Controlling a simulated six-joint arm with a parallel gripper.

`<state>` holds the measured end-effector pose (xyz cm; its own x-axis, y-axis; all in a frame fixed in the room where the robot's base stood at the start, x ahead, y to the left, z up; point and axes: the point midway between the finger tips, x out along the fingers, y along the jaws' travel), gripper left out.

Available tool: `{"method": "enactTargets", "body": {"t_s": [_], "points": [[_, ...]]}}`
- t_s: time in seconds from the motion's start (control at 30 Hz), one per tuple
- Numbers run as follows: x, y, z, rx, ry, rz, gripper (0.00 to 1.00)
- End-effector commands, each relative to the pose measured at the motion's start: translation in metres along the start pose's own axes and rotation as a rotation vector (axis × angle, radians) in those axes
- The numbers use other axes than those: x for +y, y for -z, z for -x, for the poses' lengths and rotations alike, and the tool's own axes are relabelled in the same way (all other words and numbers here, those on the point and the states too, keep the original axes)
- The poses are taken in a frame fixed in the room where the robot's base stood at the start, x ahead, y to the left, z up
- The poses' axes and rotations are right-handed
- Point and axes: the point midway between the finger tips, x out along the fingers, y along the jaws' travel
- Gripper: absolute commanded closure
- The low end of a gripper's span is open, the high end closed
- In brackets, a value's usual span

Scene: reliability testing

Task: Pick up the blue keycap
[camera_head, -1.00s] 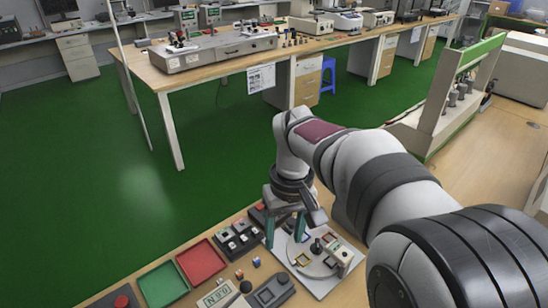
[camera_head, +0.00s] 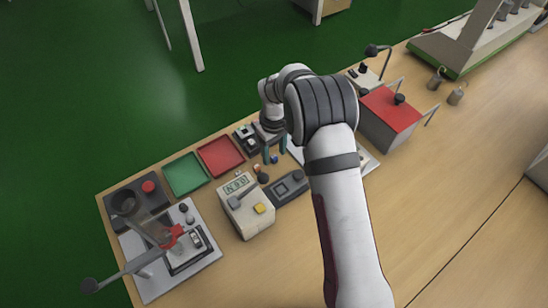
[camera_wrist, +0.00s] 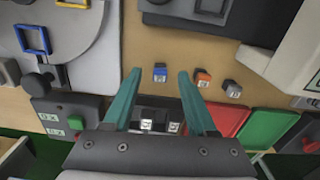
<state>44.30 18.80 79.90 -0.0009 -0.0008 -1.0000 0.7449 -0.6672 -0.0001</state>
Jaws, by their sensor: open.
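The blue keycap (camera_wrist: 160,72) lies on the wooden table and shows between my fingertips in the wrist view. It is a small blue spot (camera_head: 274,159) in the head view. My gripper (camera_wrist: 159,75) is open and empty, with two teal fingers pointing towards the table. In the head view my gripper (camera_head: 274,157) is over the table just right of the red tray. I cannot tell the exact height of the fingertips above the keycap.
The red tray (camera_head: 221,156) and green tray (camera_head: 186,174) lie left of my gripper. A black switch holder (camera_head: 247,138) is close by it. A grey control box (camera_head: 287,188) and a beige meter (camera_head: 245,205) stand nearer. The front right table is clear.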

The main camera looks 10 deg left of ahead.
Motion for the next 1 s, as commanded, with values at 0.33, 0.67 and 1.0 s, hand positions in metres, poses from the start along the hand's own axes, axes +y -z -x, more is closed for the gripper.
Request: {"method": "enactTargets", "body": {"t_s": [0.33,0.67,1.0], "points": [[-0.0001,0.0004,-0.0089,0.001,0.000,0.000,0.53],[-0.0001,0.0005,-0.0086,0.001,0.000,0.000,1.00],[-0.0001,0.0006,-0.0072,0.002,-0.001,0.000,1.00]]}}
